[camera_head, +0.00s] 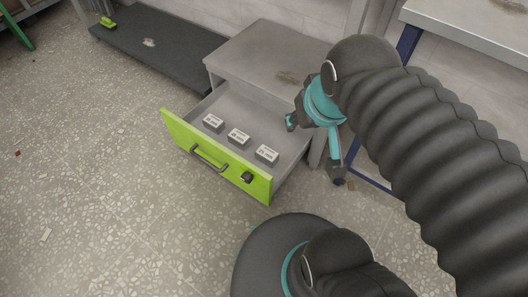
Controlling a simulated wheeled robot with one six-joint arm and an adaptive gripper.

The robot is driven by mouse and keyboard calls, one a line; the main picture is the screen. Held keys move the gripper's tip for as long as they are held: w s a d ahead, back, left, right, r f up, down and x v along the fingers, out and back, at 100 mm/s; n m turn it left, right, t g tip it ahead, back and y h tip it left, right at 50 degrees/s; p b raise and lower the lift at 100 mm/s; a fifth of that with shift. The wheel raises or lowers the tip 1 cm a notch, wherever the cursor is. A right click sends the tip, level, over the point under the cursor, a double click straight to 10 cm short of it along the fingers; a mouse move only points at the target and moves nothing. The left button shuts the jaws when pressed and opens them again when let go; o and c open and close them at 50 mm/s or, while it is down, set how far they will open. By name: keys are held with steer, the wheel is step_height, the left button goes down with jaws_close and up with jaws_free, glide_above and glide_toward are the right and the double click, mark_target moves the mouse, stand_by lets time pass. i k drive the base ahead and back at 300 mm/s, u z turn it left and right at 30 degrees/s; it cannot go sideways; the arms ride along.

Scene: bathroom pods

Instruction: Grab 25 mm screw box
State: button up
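Three small grey boxes with white labelled tops sit in a row in an open drawer (218,174): a left box (213,122), a middle box (238,137) and a right box (267,155). The print on their labels is too small to read, so I cannot tell which is the 25 mm screw box. My gripper (315,152) is above the drawer's right side, to the right of the boxes. Its two fingers are spread apart, with nothing seen between them.
A dark low platform (160,42) stands behind at the left, and a table (475,25) at the upper right. The floor at left is mostly clear.

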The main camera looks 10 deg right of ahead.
mark_target(266, 156)
steer(key=z, duration=1.75)
steer(key=k, duration=0.6)
steer(key=u, duration=1.35)
